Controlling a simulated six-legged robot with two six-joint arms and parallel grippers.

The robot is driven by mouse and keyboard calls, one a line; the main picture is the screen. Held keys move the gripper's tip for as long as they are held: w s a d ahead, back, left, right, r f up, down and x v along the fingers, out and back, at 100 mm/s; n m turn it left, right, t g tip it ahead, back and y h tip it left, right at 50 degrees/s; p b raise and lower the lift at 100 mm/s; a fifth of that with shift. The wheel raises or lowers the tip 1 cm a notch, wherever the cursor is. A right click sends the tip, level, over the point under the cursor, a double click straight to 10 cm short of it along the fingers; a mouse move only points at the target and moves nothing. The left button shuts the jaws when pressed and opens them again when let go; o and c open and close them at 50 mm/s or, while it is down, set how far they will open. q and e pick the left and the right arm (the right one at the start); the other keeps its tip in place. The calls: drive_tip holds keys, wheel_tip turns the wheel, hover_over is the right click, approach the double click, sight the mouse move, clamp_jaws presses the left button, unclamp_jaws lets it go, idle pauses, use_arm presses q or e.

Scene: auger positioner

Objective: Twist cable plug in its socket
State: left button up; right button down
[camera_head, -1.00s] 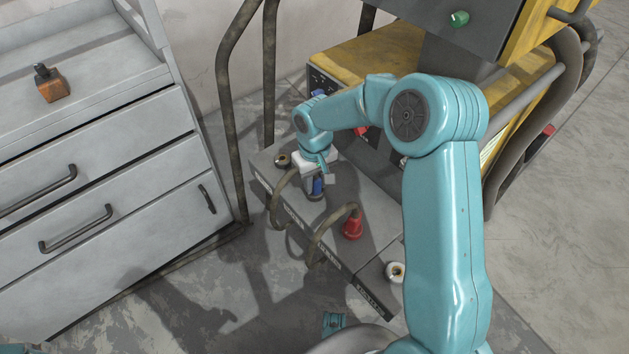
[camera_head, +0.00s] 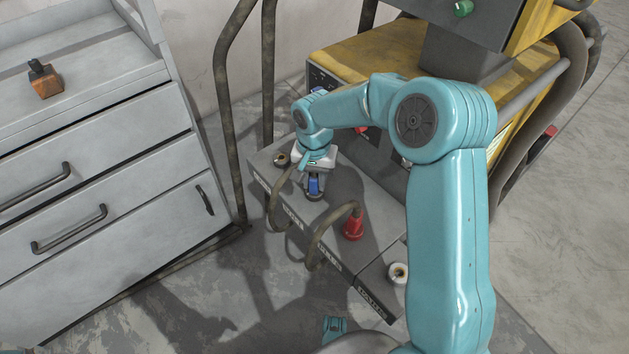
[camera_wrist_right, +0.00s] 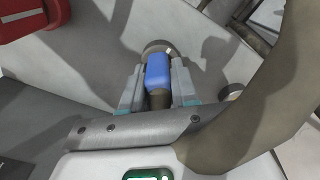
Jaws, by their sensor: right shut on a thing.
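The blue cable plug (camera_head: 314,186) stands in a socket on the grey panel (camera_head: 376,222). My right gripper (camera_head: 314,182) reaches down over it and is shut on the plug. In the right wrist view the blue plug (camera_wrist_right: 158,72) sits between the two fingers of my right gripper (camera_wrist_right: 158,88), with the round socket rim (camera_wrist_right: 158,46) just beyond it. A thick brown cable (camera_wrist_right: 262,92) passes close by the gripper in that view.
A red plug (camera_head: 353,228) with a looped cable (camera_head: 318,240) stands to the right on the panel. A white-rimmed socket (camera_head: 398,273) lies further right. A grey drawer cabinet (camera_head: 100,190) is at left, with an orange-and-black object (camera_head: 45,80) on top. The yellow machine (camera_head: 360,50) stands behind.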

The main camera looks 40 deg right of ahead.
drive_tip(key=c, duration=0.8)
unclamp_jaws()
use_arm(q)
drive_tip(key=shift+w, duration=0.1)
use_arm(e)
drive_tip(key=shift+r, duration=0.1)
use_arm(q)
wheel_tip(320, 180, up, 6)
drive_tip(key=p, duration=0.6)
drive_tip(key=shift+s+d, duration=0.15)
drive_tip(key=shift+s, duration=0.1)
use_arm(e)
wheel_tip(320, 180, up, 16)
drive_tip(key=shift+r, duration=0.1)
use_arm(q)
drive_tip(key=shift+s, duration=0.1)
use_arm(e)
drive_tip(key=shift+s, duration=0.15)
